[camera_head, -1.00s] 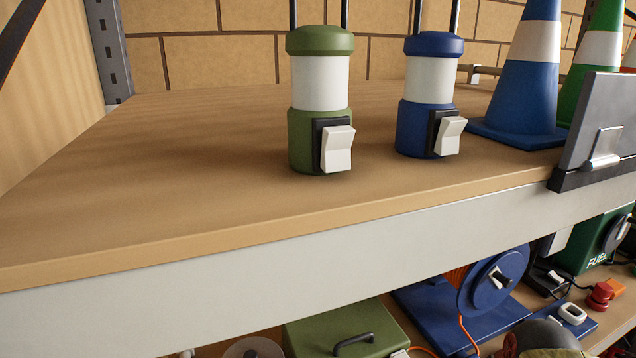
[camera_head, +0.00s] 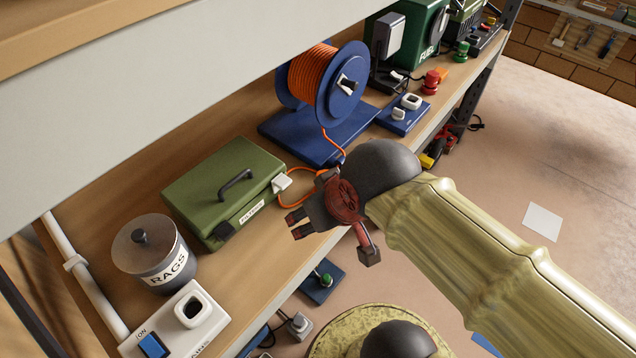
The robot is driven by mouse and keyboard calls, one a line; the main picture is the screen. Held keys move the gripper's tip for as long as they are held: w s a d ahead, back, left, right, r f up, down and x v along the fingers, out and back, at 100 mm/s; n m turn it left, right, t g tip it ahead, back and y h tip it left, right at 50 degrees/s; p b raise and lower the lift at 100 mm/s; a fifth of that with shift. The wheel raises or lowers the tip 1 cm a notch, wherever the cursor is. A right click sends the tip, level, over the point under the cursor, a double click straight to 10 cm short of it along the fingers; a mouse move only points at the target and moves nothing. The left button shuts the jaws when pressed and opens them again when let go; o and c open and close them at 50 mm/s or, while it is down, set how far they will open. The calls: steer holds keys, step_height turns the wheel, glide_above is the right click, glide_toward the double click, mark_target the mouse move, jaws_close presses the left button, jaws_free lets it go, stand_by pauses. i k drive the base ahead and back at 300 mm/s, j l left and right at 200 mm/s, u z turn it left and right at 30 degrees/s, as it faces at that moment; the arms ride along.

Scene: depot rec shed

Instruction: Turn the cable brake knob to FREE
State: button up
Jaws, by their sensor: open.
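The cable reel (camera_head: 338,98) is blue with orange cable (camera_head: 312,68) wound on it, and stands on a blue base on the lower shelf. A small black and white knob (camera_head: 347,86) sits on the reel's outer face. I take it for the cable brake knob; its markings are too small to read. My gripper (camera_head: 332,241) is open and empty, in front of the shelf and below the reel in the picture. Its fingers are spread apart, away from the knob. Nothing covers the knob.
A green box (camera_head: 210,180), a rags pot (camera_head: 150,250) and a white switch panel (camera_head: 180,325) stand left of the reel. A blue switch plate (camera_head: 412,120) and red button (camera_head: 432,82) are right of it. The upper shelf (camera_head: 120,110) overhangs. Open floor lies right.

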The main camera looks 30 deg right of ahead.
mark_target(396, 114)
steer(key=z, duration=1.35)
steer(key=i+l+u, duration=0.2)
steer(key=i+l, duration=0.25)
